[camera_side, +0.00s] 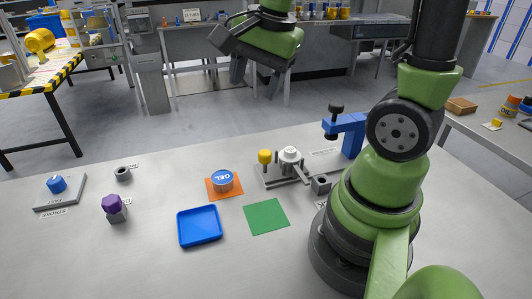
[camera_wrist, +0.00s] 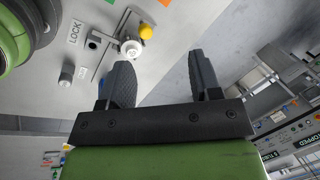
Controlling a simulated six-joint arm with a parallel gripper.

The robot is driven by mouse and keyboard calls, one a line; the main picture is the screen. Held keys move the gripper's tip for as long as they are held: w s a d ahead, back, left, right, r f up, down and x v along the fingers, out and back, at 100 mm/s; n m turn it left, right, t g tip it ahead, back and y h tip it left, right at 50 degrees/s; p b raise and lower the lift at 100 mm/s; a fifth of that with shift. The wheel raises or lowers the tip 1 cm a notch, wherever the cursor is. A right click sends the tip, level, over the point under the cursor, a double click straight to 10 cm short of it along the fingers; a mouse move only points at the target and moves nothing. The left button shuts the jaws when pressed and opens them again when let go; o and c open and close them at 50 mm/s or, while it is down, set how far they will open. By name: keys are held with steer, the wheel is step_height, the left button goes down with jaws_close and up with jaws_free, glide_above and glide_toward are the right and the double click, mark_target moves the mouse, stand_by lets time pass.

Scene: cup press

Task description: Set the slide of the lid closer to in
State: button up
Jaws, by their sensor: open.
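A metal device with a yellow knob (camera_side: 265,157) and a white round part (camera_side: 289,155) on a grey plate stands at the table's middle; I take it for the lid closer, but its name is not readable. In the wrist view the yellow knob (camera_wrist: 146,32) and white part (camera_wrist: 131,48) show just beyond one finger. The slide's exact setting cannot be told. My gripper (camera_side: 255,78) is open and empty, high above and behind the device, apart from it. Its spread fingers (camera_wrist: 161,80) also show in the wrist view.
A blue press (camera_side: 350,135) and a grey block (camera_side: 320,185) stand right of the device.

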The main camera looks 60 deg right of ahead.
mark_target(265, 152)
steer(key=d+f+m+g, duration=0.1)
steer(key=d+f+m, duration=0.1)
steer(key=f+m, duration=0.1)
steer(key=w+d+f+m+g, duration=0.1)
steer(key=d+f+m, duration=0.1)
steer(key=f+m, duration=0.1)
steer(key=d+f+m+g, duration=0.1)
steer(key=d+f+m, duration=0.1)
steer(key=f+m, duration=0.1)
steer(key=shift+w+d+f+m, duration=0.15)
steer(key=shift+w+f+m, duration=0.05)
steer(key=shift+f, duration=0.15)
steer(key=shift+w+d+f+m, duration=0.15)
steer(key=shift+f+m, duration=0.05)
steer(key=shift+f, duration=0.15)
step_height(265, 152, down, 10)
steer(key=shift+r, duration=0.2)
